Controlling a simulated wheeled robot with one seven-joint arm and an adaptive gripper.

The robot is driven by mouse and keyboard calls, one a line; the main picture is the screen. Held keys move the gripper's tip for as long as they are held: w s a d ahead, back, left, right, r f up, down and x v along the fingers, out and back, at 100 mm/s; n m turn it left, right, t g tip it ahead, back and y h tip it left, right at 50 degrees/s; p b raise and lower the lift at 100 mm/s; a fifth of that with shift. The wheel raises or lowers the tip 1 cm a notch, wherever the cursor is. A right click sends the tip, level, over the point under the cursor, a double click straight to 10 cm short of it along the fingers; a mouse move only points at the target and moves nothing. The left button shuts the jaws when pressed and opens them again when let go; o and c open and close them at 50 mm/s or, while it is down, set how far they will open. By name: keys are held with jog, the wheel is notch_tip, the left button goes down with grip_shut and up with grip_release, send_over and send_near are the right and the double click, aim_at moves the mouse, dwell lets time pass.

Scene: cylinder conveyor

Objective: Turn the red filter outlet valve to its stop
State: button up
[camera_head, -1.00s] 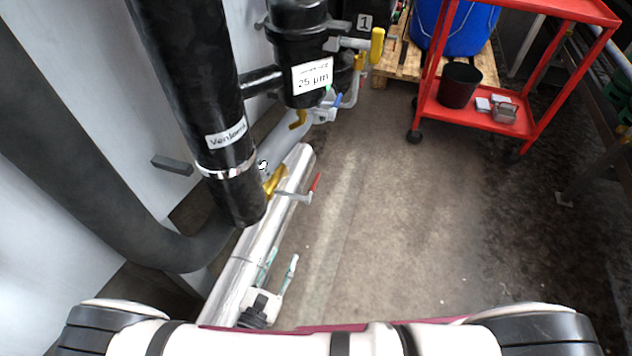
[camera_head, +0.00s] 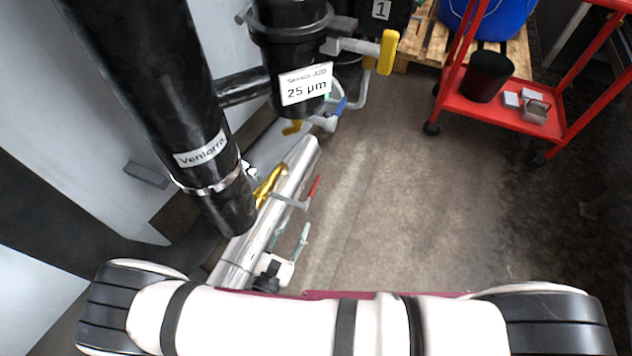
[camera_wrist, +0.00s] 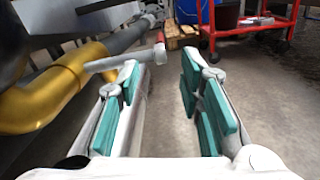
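The red valve handle (camera_head: 314,187) sits at the end of a grey lever (camera_head: 287,201), beside the yellow pipe (camera_head: 267,187) and above the silver pipe.
A black filter housing labelled 25 µm (camera_head: 290,60) has a yellow handle (camera_head: 388,52) and a blue handle (camera_head: 340,106). A thick black pipe (camera_head: 160,90) stands left of the valve. A red cart (camera_head: 500,115) stands at the right. The middle floor is clear.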

aim_at(314, 187)
jog(key=b+x, duration=0.2)
jog(key=x, duration=1.1)
jog(key=shift+w, duration=0.15)
grip_shut()
